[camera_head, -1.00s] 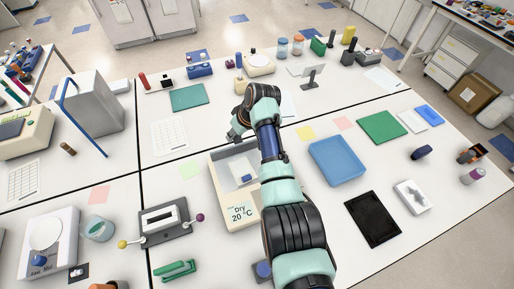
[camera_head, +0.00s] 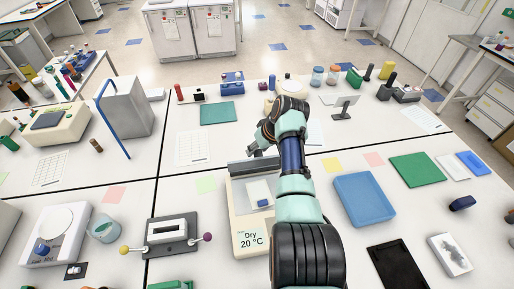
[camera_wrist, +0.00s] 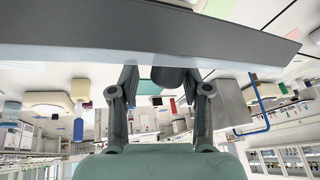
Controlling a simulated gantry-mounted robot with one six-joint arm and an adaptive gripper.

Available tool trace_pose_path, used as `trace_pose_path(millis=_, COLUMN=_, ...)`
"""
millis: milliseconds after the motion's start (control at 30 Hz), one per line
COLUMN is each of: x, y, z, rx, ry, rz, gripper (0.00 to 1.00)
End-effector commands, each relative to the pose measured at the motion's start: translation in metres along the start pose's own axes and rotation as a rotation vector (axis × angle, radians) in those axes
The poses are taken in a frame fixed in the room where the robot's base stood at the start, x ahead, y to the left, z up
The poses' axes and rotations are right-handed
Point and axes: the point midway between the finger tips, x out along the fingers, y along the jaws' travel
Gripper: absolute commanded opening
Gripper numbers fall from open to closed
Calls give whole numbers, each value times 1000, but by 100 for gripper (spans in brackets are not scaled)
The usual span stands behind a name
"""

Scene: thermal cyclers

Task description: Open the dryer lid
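The dryer (camera_head: 251,241), a cream box marked "Dry 20 °C", stands on the bench in the head view, partly hidden by my arm. Its pale inner chamber shows, with a small blue-and-white item in it. A dark grey lid panel (camera_head: 250,166) stands raised along its far edge. In the wrist view the grey panel (camera_wrist: 150,38) spans the top of the picture, close to my fingertips. In the head view the gripper (camera_head: 256,150) is just beyond the lid; contact cannot be told.
A blue tray (camera_head: 364,200) lies right of my arm, with a black tray (camera_head: 398,268) nearer. A grey device with coloured knobs (camera_head: 172,232) stands left of the dryer. A green mat (camera_head: 218,112) lies farther back. Bench is bare between the mat and dryer.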

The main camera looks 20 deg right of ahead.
Motion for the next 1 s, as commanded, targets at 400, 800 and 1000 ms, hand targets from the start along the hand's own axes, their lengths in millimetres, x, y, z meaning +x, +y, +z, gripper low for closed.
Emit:
trace_pose_path(millis=400, x=-9, y=-1, z=-2, rx=-1, ry=3, rz=-3, gripper=55)
trace_pose_path(millis=800, x=-97, y=-1, z=-2, rx=-1, ry=4, rz=-1, gripper=55)
trace_pose_path(millis=1000, x=-120, y=0, z=-1, rx=0, ry=2, rz=-1, gripper=55)
